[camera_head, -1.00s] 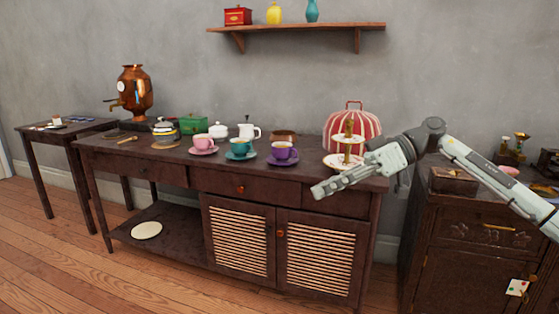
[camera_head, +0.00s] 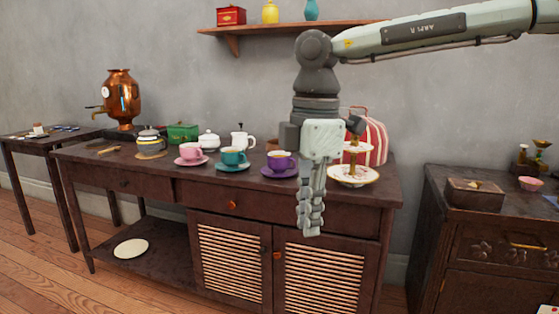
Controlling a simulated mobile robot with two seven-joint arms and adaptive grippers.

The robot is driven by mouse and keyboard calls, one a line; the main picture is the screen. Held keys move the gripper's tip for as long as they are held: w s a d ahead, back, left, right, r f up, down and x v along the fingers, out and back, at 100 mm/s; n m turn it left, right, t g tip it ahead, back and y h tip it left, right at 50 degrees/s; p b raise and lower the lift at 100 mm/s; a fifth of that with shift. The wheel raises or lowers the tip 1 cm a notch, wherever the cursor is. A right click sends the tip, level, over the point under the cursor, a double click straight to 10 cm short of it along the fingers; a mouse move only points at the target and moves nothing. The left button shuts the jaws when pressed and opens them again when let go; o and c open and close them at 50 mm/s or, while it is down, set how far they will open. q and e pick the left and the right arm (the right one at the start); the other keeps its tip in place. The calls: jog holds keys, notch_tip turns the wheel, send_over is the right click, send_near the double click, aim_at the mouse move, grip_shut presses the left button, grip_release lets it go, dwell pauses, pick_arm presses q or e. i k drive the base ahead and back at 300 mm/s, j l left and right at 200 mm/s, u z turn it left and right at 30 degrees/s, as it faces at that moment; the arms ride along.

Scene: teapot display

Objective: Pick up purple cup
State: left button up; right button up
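The purple cup (camera_head: 281,161) stands upright on a purple saucer (camera_head: 268,172) near the right part of the dark wooden sideboard. My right gripper (camera_head: 309,230) points down just right of the cup and in front of the sideboard's edge in the picture. Its fingers are seen edge-on, so I cannot tell whether they are open or shut. Nothing shows in it, and it looks apart from the cup. My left gripper is not in view.
A teal cup (camera_head: 233,156) and a pink cup (camera_head: 191,151) stand on saucers left of the purple cup. A two-tier cake stand (camera_head: 353,177) stands close on the right, before a striped cosy (camera_head: 377,140). A wall shelf (camera_head: 270,29) hangs above.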

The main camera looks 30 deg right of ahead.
aim_at(278, 162)
jog(key=i+l, duration=1.25)
jog(key=i, duration=0.1)
